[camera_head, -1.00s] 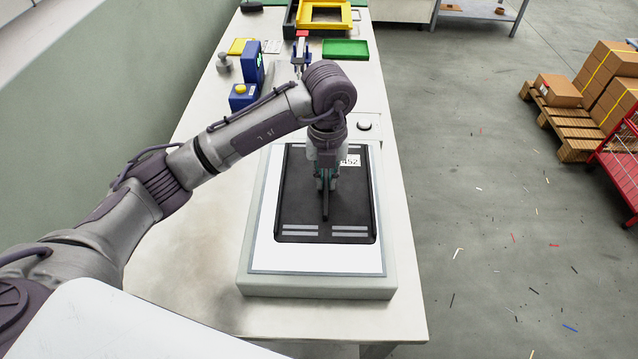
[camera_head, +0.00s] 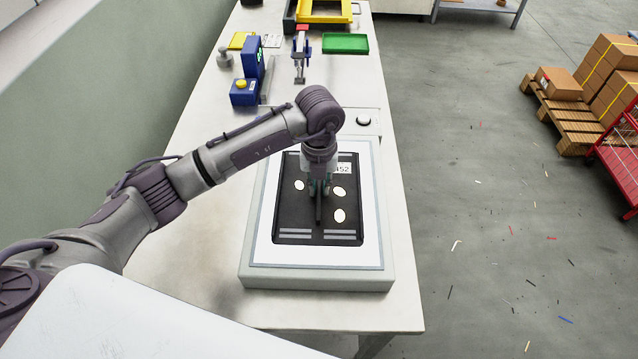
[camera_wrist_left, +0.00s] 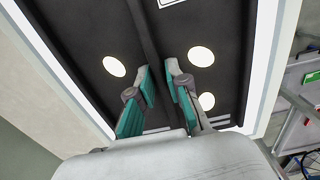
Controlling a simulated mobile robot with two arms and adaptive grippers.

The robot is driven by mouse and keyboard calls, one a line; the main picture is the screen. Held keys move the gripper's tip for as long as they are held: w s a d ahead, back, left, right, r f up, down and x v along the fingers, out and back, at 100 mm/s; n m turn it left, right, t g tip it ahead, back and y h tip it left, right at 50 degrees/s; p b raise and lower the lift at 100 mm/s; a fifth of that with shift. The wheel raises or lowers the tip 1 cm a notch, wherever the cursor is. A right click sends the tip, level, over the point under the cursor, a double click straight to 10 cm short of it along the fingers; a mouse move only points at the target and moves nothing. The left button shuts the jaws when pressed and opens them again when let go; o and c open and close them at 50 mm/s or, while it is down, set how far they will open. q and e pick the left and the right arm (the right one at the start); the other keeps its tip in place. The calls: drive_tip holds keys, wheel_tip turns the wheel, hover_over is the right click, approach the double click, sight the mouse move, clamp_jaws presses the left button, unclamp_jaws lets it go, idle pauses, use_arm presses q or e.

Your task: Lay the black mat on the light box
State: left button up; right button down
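The black mat (camera_head: 290,212) lies flat over the bright panel of the light box (camera_head: 315,277), inside its frame, with a lit white margin around it. The mat has a raised central rib, grey stripes at its near end and a white label (camera_head: 344,168) partly hidden by my gripper. Three bright round spots show in the mat, also in the left wrist view (camera_wrist_left: 201,56). My left gripper (camera_head: 320,190) is above the mat's middle. In the left wrist view its fingertips (camera_wrist_left: 158,70) are closed on both sides of the rib. My right gripper is out of view.
Blue devices (camera_head: 243,92), a clamp-like tool (camera_head: 301,60), a green tray (camera_head: 345,44) and a yellow frame (camera_head: 325,12) stand farther back. The bench's right edge is close to the box.

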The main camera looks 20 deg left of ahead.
sight(319, 187)
use_arm(q)
drive_tip(key=shift+o, duration=1)
drive_tip(key=shift+r, duration=0.5)
wheel_tip(319, 187, up, 11)
drive_tip(key=b, duration=0.2)
drive_tip(key=shift+r+b, duration=0.2)
drive_tip(key=shift+b, duration=0.2)
